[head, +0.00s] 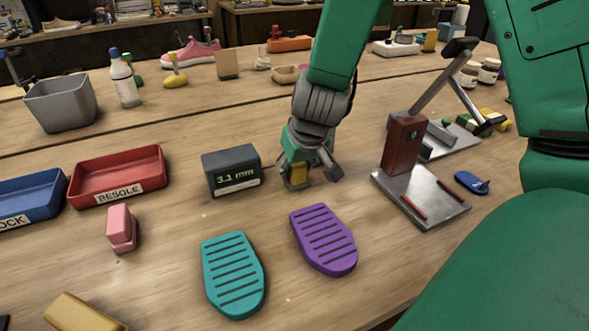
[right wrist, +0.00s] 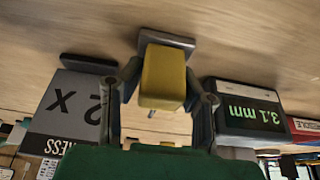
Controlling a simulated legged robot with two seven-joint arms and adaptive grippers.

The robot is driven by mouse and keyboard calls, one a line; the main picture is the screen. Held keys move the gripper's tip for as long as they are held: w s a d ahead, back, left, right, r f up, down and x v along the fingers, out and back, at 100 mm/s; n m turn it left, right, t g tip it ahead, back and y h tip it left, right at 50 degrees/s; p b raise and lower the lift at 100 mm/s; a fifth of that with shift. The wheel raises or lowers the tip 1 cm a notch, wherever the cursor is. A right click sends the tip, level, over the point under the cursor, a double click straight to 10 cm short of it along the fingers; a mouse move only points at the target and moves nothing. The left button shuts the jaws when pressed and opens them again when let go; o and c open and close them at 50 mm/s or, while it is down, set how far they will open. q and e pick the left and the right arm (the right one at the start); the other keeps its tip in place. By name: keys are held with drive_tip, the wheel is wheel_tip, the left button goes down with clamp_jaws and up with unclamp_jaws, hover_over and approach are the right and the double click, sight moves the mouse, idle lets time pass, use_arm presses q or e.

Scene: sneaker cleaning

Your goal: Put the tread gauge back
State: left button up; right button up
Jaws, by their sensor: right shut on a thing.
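The tread gauge appears to be the yellow block with a grey foot (head: 298,175), just right of the dark readout box (head: 231,170) showing 3.1 mm. In the right wrist view the yellow block (right wrist: 163,78) sits between the fingers, with a small pin beside it. My right gripper (head: 309,168) points down and is shut on it. The gauge is at or very near the table top; I cannot tell whether it touches. The fingers partly hide it in the head view. My left gripper is out of view.
A purple sole (head: 323,240) and a teal sole (head: 233,275) lie in front. A press with a metal base (head: 440,205) stands right. A red RESOLE tray (head: 118,176), blue tray (head: 28,200) and pink block (head: 121,228) are left. Bare table lies behind the readout.

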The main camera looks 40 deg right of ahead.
drive_tip(key=o, duration=1)
drive_tip(key=shift+f, duration=0.1)
drive_tip(key=p+v, duration=0.4)
drive_tip(key=v, duration=0.8)
